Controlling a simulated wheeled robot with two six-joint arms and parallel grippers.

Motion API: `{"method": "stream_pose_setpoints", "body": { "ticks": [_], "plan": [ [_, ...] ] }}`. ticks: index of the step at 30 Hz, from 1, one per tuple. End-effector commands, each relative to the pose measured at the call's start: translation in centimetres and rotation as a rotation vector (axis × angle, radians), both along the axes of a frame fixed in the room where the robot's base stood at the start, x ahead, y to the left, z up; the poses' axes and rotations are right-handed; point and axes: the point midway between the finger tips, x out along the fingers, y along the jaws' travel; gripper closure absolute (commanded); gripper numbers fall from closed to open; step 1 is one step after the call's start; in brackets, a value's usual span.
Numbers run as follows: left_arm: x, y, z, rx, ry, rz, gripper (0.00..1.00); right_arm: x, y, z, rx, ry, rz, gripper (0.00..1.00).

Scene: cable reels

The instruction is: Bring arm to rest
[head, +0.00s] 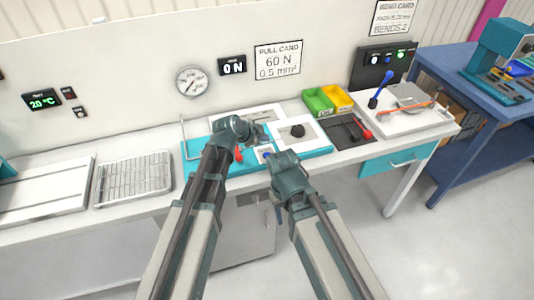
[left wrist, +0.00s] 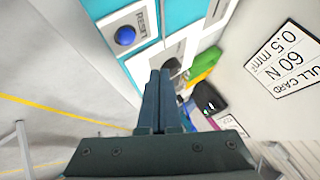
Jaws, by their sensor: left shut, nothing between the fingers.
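My left gripper (head: 262,136) is over the bench's teal fixture, with its arm coming in from the left. In the left wrist view its two fingers (left wrist: 160,75) lie together, shut with nothing between them. The fingertips appear over a white plate with a dark round part; contact cannot be judged. My right arm's end (head: 287,168) is at the bench's front edge, beside the left one. Its fingers cannot be made out.
A blue button (left wrist: 124,36) marked RESET sits near the left gripper. Green and yellow bins (head: 326,100), a red-handled dark plate (head: 348,131) and a blue-handled lever (head: 380,90) stand to the right. A wire rack (head: 133,178) lies left. The floor in front is clear.

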Motion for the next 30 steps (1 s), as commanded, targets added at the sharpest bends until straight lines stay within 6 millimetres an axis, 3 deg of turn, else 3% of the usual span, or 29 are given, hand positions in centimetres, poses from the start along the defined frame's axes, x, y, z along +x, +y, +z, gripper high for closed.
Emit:
{"method": "stream_pose_setpoints", "body": {
  "ticks": [13,17,20,23,30],
  "plan": [
    [-0.1,0.0,0.0,0.0,0.002,0.001,1.0,0.0,0.0,0.0,0.0,0.0,0.0,0.5],
    [-1.8,-0.4,-0.8,-0.008,0.069,0.027,1.0,0.0,0.0,0.0,0.0,0.0,0.0,0.5],
    [-5.4,-0.8,-2.3,-0.017,0.212,0.101,1.0,0.0,0.0,0.0,0.0,0.0,0.0,0.5],
    [-10.2,-0.6,-4.1,-0.005,0.398,0.237,1.0,0.0,0.0,0.0,0.0,0.0,0.0,0.5],
    [-20.2,2.2,-6.5,0.094,0.712,0.685,1.0,0.0,0.0,0.0,0.0,0.0,0.0,0.5]
  ]
}}
